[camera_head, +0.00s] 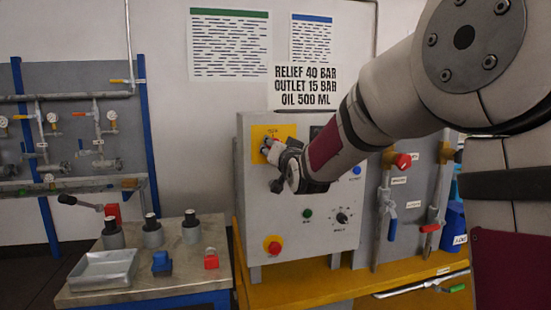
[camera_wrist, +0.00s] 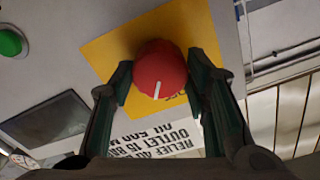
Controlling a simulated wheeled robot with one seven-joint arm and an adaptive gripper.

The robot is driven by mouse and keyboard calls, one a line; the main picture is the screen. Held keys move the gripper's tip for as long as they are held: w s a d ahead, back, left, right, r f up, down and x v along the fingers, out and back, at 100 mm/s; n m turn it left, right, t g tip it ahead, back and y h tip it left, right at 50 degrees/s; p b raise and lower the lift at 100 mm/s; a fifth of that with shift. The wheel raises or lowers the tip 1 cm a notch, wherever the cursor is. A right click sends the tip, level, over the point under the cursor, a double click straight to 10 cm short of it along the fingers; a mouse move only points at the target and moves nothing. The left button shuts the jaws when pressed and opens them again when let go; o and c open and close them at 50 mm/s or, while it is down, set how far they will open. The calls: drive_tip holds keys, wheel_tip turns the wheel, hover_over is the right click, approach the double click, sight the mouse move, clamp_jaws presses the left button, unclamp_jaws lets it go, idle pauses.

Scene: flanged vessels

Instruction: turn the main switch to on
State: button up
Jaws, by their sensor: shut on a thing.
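The main switch is a round red knob (camera_wrist: 160,66) with a white pointer line, on a yellow plate (camera_wrist: 112,50) in the wrist view. The pointer line lies toward the bottom of the knob in that view. My gripper (camera_wrist: 160,84) has one dark finger on each side of the knob and is shut on it. In the head view the yellow plate (camera_head: 260,132) is at the upper left of the grey control box (camera_head: 290,235), with my gripper (camera_head: 268,149) against it. The gripper hides the knob there, and the plate's lettering is mostly covered.
The box also carries a red button (camera_head: 273,247), a green button (camera_head: 307,213), a black dial (camera_head: 342,217) and a blue light (camera_head: 356,170). Valves with levers (camera_head: 392,226) stand to the right. A metal table (camera_head: 150,280) with a tray and cylinders stands left.

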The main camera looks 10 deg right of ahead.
drive_tip(key=m+b, duration=0.3)
drive_tip(key=m, duration=0.2)
drive_tip(key=shift+f+m, duration=0.15)
drive_tip(key=shift+m, duration=0.15)
drive_tip(key=m+b, duration=0.2)
drive_tip(key=m, duration=0.3)
drive_tip(key=shift+b, duration=0.4)
drive_tip(key=shift+m, duration=0.4)
drive_tip(key=o, duration=1.2)
drive_tip(key=shift+c, duration=0.2)
drive_tip(key=s, duration=1.2)
